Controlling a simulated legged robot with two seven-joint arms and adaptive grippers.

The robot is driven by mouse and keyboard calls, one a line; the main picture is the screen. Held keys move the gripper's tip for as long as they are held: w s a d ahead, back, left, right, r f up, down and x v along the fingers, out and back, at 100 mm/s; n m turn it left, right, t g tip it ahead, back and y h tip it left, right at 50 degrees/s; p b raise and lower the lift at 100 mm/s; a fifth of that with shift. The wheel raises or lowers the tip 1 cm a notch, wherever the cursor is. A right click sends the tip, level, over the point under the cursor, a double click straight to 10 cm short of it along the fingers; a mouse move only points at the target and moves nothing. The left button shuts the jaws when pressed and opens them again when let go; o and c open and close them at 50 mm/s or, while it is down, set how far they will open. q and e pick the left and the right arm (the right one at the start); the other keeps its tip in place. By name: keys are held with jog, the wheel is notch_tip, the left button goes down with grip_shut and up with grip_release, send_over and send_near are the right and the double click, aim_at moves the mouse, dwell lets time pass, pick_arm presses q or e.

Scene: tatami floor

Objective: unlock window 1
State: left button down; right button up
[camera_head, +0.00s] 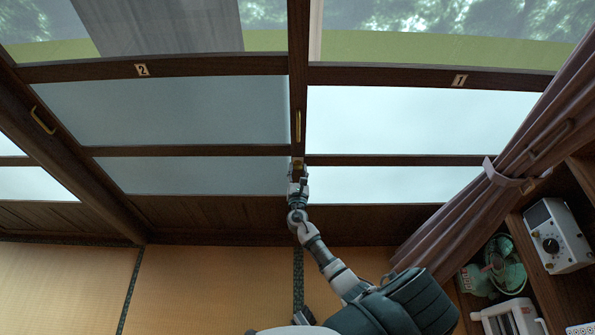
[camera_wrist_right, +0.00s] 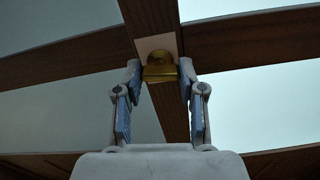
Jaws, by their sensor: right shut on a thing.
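Window 1 (camera_head: 385,120) is the right-hand sliding panel, with pale panes, dark wooden bars and a "1" label (camera_head: 459,80). A brass lock (camera_wrist_right: 160,68) is fixed to the dark wooden upright at the panel's left edge, on a pale plate. My right gripper (camera_head: 298,172) reaches up to this upright. In the right wrist view, the right gripper's fingertips (camera_wrist_right: 160,75) are on either side of the lock and shut on it. The gripper partly covers the lock in the head view.
Window 2 (camera_head: 190,110) is to the left, with a "2" label (camera_head: 141,70). A brass handle (camera_head: 298,126) is above the gripper. A tied curtain (camera_head: 500,170) hangs at right, near shelves holding a white device (camera_head: 553,236) and a green fan (camera_head: 502,264). Tatami (camera_head: 205,285) lies below.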

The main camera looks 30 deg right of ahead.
pick_arm(q)
jog(key=w+d+r+b, duration=0.1)
jog(key=w+r+b, duration=0.3)
jog(key=w+r, duration=0.4)
pick_arm(e)
jog(key=m, duration=0.7)
jog(key=shift+f, duration=0.2)
jog(key=m+b, duration=0.4)
jog(key=m, duration=0.4)
jog(key=shift+b, duration=0.4)
pick_arm(q)
notch_tip(320, 180, up, 15)
jog(key=s+t, duration=0.1)
jog(key=shift+s+a, duration=0.15)
jog(key=shift+a, duration=0.05)
pick_arm(e)
jog(key=shift+m, duration=0.7)
jog(key=o, duration=1.1)
jog(key=shift+o, duration=0.2)
jog(key=shift+r, duration=0.1)
